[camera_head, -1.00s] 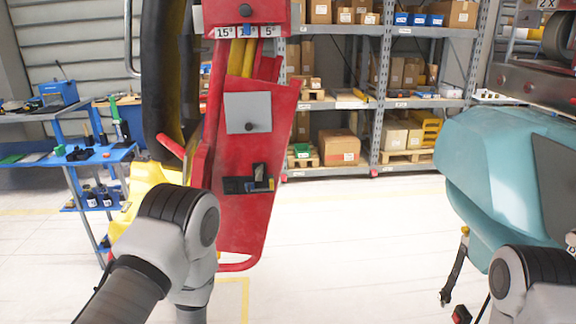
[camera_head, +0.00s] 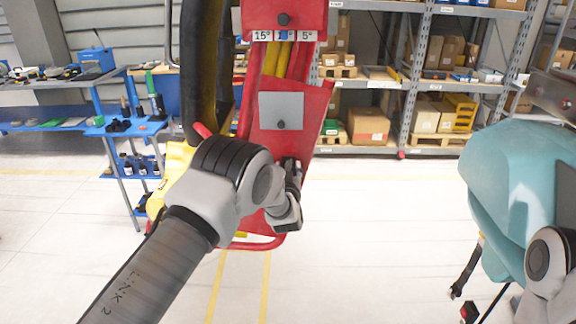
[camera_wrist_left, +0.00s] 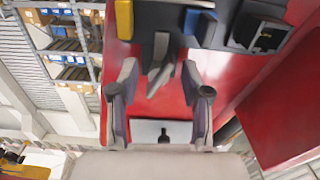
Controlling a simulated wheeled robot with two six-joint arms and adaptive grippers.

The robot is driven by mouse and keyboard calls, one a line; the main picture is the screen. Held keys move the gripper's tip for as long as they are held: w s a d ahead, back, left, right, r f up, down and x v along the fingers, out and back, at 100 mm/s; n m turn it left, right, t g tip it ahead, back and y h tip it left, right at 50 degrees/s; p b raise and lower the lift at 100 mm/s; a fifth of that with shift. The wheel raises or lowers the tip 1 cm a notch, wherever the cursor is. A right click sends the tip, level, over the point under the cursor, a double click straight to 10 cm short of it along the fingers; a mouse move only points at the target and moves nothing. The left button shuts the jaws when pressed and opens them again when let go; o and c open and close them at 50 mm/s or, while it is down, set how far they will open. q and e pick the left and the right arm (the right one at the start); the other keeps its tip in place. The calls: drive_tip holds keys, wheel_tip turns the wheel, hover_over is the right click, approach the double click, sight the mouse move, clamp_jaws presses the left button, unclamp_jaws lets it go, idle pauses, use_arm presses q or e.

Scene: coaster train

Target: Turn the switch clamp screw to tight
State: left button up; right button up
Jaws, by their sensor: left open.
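In the left wrist view, a dark switch bracket (camera_wrist_left: 215,24) is mounted on the red panel, with a yellow tab (camera_wrist_left: 124,19) at one end and a black square part at the other. A small grey winged piece (camera_wrist_left: 161,76), probably the clamp screw, hangs below it. My left gripper (camera_wrist_left: 160,72) is open, with a finger on each side of the grey piece, apart from it. In the head view my left gripper (camera_head: 290,172) is at the lower red panel (camera_head: 318,150) and hides most of the bracket.
A grey plate (camera_head: 281,104) with a dark knob sits above my gripper on the panel. A teal car body (camera_head: 515,175) stands at right, with a hanging dark strap (camera_head: 466,268). A blue workbench (camera_head: 110,130) is at left. The floor between is clear.

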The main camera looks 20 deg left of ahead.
use_arm(q)
drive_tip(key=shift+s+r, duration=0.1)
drive_tip(key=shift+d, duration=0.1)
clamp_jaws()
drive_tip(key=m+b, duration=0.7)
drive_tip(key=m, duration=0.1)
drive_tip(key=shift+m+b, duration=0.4)
drive_tip(key=shift+m, duration=1.2)
